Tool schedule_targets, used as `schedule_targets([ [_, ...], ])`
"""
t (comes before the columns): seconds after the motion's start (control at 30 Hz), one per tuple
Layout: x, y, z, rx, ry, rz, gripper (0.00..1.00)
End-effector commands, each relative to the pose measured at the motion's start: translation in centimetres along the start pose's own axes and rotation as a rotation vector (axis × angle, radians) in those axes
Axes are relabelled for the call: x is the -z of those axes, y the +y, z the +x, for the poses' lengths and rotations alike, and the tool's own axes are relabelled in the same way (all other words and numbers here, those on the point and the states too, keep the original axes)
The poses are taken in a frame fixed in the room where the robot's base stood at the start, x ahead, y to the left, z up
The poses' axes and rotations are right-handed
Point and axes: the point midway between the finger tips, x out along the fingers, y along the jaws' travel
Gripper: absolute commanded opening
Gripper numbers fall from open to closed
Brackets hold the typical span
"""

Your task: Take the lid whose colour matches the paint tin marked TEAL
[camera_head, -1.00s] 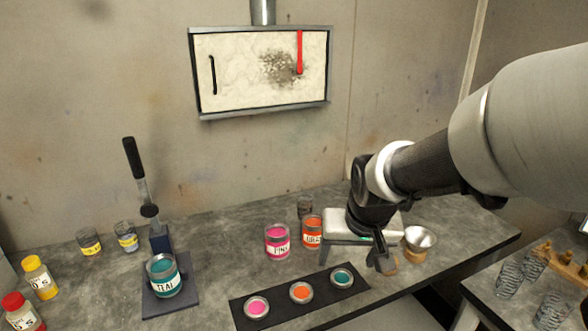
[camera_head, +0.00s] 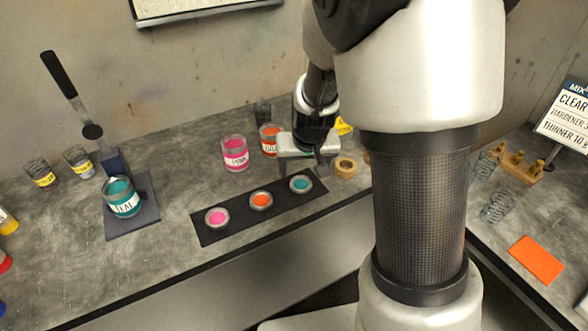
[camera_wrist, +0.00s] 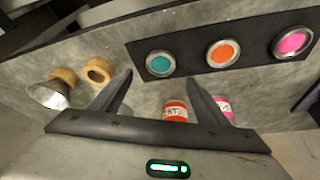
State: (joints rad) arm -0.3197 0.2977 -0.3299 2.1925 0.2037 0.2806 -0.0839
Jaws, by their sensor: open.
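The tin marked TEAL (camera_head: 122,197) stands open on a dark pad below a black-handled press at the left. Three lids lie in a row on a black strip (camera_head: 231,216): a pink lid (camera_head: 217,218), an orange lid (camera_head: 261,201) and a teal lid (camera_head: 301,184) at the right end. The teal lid also shows in the wrist view (camera_wrist: 160,64), above and between my fingers. My gripper (camera_head: 302,172) is open and empty, close behind the teal lid and apart from it. It also shows in the wrist view (camera_wrist: 158,88).
A pink tin (camera_head: 235,152) and an orange tin (camera_head: 269,140) stand behind the strip, near my gripper. A tape roll (camera_head: 345,167) lies right of it; a metal funnel (camera_wrist: 48,94) shows beside two rolls in the wrist view. Bare bench lies between pad and strip.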

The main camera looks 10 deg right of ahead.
Motion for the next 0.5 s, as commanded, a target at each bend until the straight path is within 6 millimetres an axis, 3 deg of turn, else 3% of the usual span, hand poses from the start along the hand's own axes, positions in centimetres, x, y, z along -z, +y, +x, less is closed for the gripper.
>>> schedule_targets([
  [0.23,-0.1,0.0,1.9,0.000,-0.001,0.001,0.69],
  [0.5,-0.6,0.0,5.8,0.000,-0.002,0.002,0.69],
])
